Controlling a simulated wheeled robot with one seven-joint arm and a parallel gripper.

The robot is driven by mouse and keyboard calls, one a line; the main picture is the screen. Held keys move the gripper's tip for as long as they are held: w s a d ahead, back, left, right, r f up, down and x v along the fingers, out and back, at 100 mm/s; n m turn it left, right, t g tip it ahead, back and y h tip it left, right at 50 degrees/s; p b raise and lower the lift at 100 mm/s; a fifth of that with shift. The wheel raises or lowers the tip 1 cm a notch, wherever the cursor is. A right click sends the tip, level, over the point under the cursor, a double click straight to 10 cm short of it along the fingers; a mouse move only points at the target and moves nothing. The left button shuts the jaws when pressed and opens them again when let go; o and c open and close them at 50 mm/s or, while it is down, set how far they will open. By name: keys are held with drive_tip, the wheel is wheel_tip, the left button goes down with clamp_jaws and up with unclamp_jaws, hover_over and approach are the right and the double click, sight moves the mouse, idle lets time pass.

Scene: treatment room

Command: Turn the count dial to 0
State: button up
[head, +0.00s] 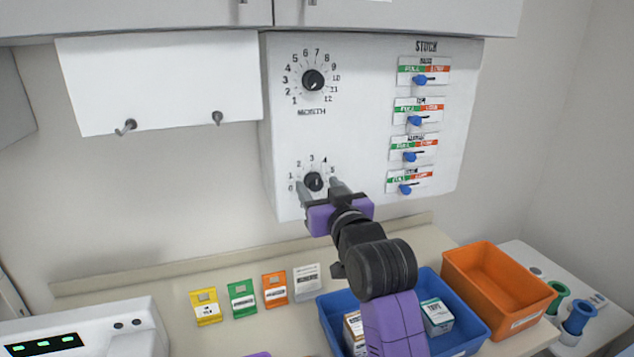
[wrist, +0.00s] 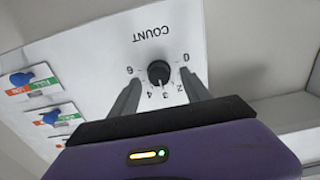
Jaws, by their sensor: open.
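The count dial (head: 313,181) is a small black round knob low on the white wall panel, ringed by numbers from 0 upward. In the wrist view the dial (wrist: 158,72) appears upside down, with the word COUNT beyond it. A pale mark on the knob seems to point near 3, but it is too small to read surely. My gripper (head: 318,188) is open in front of the panel, its two grey fingers on either side of the dial. In the wrist view the fingers (wrist: 161,85) flank the knob with gaps; I cannot tell how deep they reach.
The month dial (head: 313,80) sits above on the same panel. Several blue stock sliders (head: 414,121) line its right side. Below, on the counter, stand a blue bin (head: 466,318) with boxes, an orange bin (head: 494,284) and coloured cards (head: 242,299). A white board with hooks (head: 160,85) hangs left.

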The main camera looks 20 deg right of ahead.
drive_tip(key=shift+w, duration=0.75)
clamp_jaws()
